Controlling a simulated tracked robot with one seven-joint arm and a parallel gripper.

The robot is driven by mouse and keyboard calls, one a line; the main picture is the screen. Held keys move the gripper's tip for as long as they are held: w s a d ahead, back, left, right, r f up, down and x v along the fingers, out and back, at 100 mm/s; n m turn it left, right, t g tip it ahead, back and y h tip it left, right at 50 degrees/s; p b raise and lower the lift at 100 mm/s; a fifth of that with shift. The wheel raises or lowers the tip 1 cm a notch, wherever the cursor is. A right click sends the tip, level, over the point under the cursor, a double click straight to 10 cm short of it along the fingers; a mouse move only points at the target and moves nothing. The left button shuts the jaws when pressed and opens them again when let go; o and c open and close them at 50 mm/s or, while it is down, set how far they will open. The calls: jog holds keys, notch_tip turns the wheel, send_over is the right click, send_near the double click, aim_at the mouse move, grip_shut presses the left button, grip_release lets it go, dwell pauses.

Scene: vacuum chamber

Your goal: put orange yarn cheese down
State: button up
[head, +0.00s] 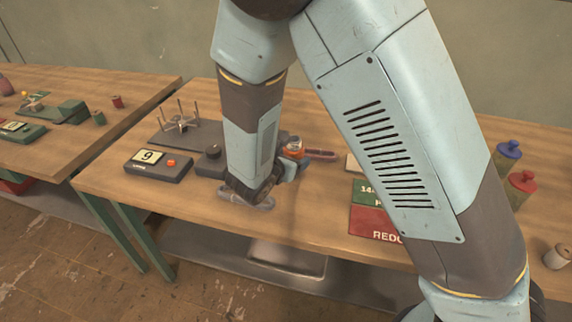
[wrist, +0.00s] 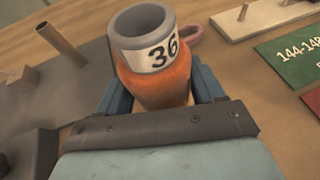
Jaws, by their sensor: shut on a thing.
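The orange yarn cheese (wrist: 160,82), a wound orange package on a grey tube with a white band marked 36, stands between the blue-grey fingers of my gripper (wrist: 158,94) in the wrist view. The fingers are shut on its sides. In the head view the orange yarn cheese (head: 295,147) shows just right of my wrist, upright over the near workbench, with my gripper (head: 290,168) around it. Its lower end is hidden, so I cannot tell whether it touches the bench.
A grey pegged stand (head: 180,122) and a dark box showing 9 (head: 158,164) sit left. Green and red cards (head: 372,221) lie right, with blue (head: 508,155) and red (head: 522,188) yarn packages beyond. A reddish loop-handled thing (head: 322,155) lies close behind the cheese.

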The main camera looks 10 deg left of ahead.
jog(key=shift+f, duration=1.2)
jog(key=o, duration=1.1)
jog(key=shift+f, duration=0.1)
jog(key=shift+s, duration=0.1)
jog(key=v, duration=1.2)
jog(key=shift+a, duration=0.1)
